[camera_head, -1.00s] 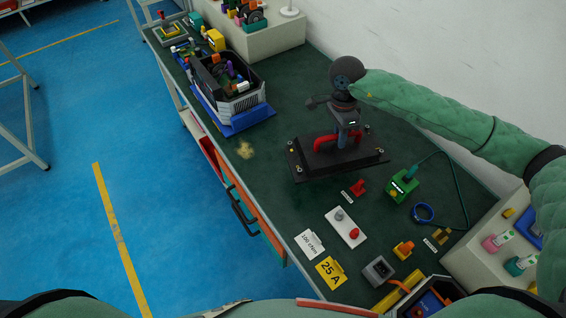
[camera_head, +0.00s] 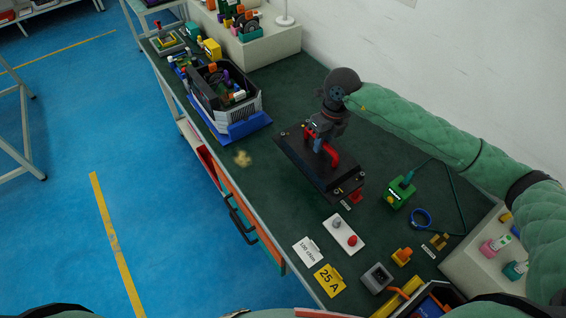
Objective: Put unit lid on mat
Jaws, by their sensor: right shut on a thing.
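The unit lid (camera_head: 297,158) is a black flat plate with a red handle and small brass-coloured fasteners at its corners. My right gripper (camera_head: 318,143) is shut on the lid's red handle from above. The lid is over the dark green mat (camera_head: 283,95) that covers the bench, turned at an angle; I cannot tell whether it touches the mat. The open unit (camera_head: 222,92), a grey and black housing with parts inside, stands on a blue base at the upper left. My left gripper is not in view.
A wall runs along the right. The mat between unit and wall is clear.

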